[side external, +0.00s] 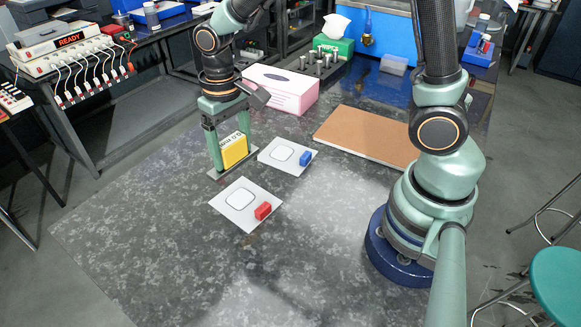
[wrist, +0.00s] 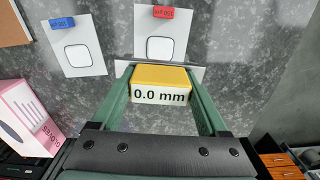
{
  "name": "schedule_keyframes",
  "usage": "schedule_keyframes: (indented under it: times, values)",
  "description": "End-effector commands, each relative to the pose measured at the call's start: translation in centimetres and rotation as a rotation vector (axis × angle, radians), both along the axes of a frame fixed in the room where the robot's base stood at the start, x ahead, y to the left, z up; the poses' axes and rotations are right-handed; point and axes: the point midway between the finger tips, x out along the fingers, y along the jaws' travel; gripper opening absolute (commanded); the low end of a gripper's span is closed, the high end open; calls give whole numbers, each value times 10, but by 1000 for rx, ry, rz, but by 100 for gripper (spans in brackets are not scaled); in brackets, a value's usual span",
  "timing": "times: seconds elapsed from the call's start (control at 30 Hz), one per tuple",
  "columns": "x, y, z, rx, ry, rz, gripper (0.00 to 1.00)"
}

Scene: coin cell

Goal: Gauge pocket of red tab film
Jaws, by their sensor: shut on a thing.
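My gripper (side external: 229,154) is shut on the yellow gauge (side external: 235,150), which has a flat grey plate under it. In the wrist view the gauge (wrist: 160,78) sits between my fingers and its face reads 0.0 mm. The red tab film (side external: 227,212) is a white sheet with a rounded-square pocket (side external: 240,199) and a red tab (side external: 263,211). In the wrist view its pocket (wrist: 160,48) lies just beyond the gauge, and the plate overlaps the sheet's near edge. In the side view the gauge is behind the sheet, not over the pocket. Its height is unclear.
A second white sheet (side external: 270,158) with a blue tab (side external: 305,159) lies behind the red tab film. A pink glove box (side external: 283,92), a rack of dark cylinders (side external: 318,65) and a brown board (side external: 365,137) stand further back. The front of the table is clear.

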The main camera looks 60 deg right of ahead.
Motion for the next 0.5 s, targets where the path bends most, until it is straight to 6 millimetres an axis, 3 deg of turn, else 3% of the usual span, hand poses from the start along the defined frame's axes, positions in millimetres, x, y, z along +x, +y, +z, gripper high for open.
schedule_keyframes:
  times: [0.5]
  values:
    - [-1, 0, -47, -1, 4, 1, 10]
